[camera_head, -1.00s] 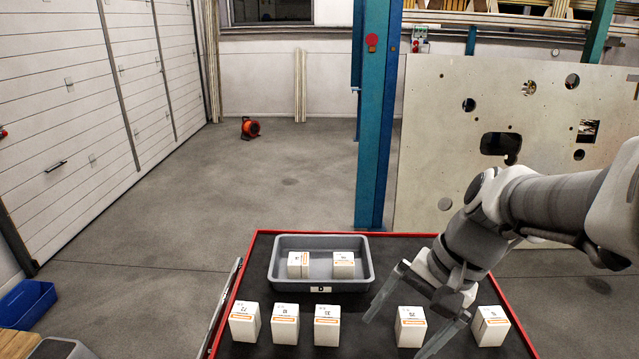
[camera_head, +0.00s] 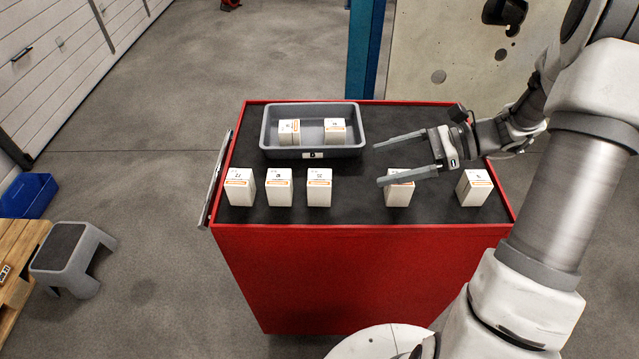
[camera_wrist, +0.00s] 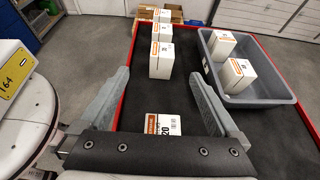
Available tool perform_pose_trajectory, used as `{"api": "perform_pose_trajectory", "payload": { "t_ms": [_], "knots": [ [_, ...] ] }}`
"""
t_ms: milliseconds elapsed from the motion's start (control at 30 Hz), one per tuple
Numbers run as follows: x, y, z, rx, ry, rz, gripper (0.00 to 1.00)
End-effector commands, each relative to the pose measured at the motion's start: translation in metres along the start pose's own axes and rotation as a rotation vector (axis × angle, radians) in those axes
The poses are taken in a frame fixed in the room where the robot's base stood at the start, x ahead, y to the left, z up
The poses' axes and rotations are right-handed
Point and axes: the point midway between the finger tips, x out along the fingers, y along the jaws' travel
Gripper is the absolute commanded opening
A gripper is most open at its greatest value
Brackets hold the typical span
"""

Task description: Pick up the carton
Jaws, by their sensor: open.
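Several white cartons with orange bands stand in a front row on the dark top of the red cabinet. One carton (camera_head: 398,193) stands right by my gripper (camera_head: 378,164), partly hidden behind its near finger. In the wrist view a carton marked 20 (camera_wrist: 163,126) shows low between my gripper's two fingers, its lower part hidden by the gripper body. The fingers are wide apart and hold nothing. Three cartons (camera_head: 279,187) stand to the left, and one carton (camera_head: 474,188) stands to the right. Which carton the task means cannot be told.
A grey tray (camera_head: 312,154) with two cartons inside stands at the back left of the red cabinet (camera_head: 330,270). A grey step stool (camera_head: 72,255) and a blue bin (camera_head: 27,195) are on the floor at left. Dark top is bare behind my gripper.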

Motion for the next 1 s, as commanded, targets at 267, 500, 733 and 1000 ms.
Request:
{"api": "perform_pose_trajectory", "payload": {
  "t_ms": [267, 500, 733, 1000],
  "knots": [
    [0.043, -0.001, -0.001, 0.011, -0.012, 0.001, 0.97],
    [0.095, -0.001, -0.001, 0.011, -0.011, 0.001, 0.97],
    [0.120, -0.002, -0.001, 0.010, -0.009, -0.002, 0.97],
    [0.150, -0.004, -0.003, 0.010, -0.009, 0.002, 0.97]
  ]
}}
